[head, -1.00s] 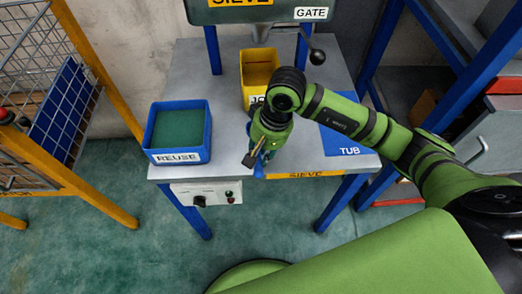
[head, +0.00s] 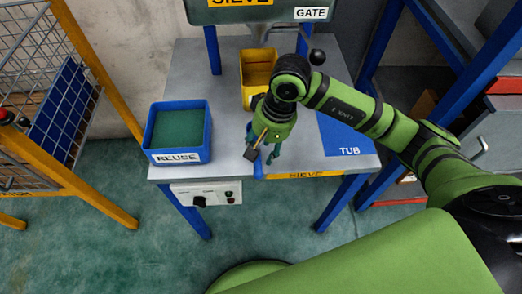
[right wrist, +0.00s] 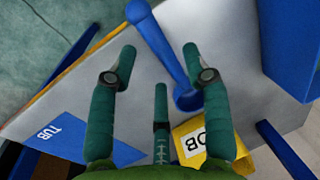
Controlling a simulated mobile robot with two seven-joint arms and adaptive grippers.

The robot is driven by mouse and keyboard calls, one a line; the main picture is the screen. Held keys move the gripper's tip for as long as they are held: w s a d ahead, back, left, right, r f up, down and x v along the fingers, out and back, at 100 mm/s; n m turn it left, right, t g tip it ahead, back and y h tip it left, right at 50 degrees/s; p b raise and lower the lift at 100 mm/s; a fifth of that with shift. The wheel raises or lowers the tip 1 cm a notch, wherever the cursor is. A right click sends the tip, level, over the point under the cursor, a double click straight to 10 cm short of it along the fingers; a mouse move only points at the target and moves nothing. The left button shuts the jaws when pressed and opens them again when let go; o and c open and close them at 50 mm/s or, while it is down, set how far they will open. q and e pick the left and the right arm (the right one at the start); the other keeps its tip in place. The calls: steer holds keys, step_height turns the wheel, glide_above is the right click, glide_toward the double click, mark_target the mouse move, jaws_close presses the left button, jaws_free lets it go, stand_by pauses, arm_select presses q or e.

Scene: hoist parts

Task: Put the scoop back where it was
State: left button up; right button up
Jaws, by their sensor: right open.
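The blue scoop (right wrist: 163,48) lies on the grey table in the right wrist view. Its handle end is at the table's front edge and its bowl is towards the yellow box. In the head view only small blue bits of it (head: 258,168) show beside my fingers. My right gripper (head: 262,154) is over the front of the table, pointing down. In the right wrist view its fingers (right wrist: 159,62) are spread, with the scoop in line beyond them and nothing visibly gripped. My left gripper is not in view.
A blue REUSE bin (head: 180,157) stands at the table's left. A yellow box (head: 257,68) stands behind my gripper under the sieve machine (head: 260,14). A blue TUB mark (head: 345,137) at the right is bare. Blue posts flank the table.

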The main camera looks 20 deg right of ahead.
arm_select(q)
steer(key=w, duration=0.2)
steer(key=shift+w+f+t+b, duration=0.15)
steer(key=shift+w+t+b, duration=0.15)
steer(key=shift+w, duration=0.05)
arm_select(e)
steer(key=v, duration=0.9)
steer(key=shift+r, duration=0.2)
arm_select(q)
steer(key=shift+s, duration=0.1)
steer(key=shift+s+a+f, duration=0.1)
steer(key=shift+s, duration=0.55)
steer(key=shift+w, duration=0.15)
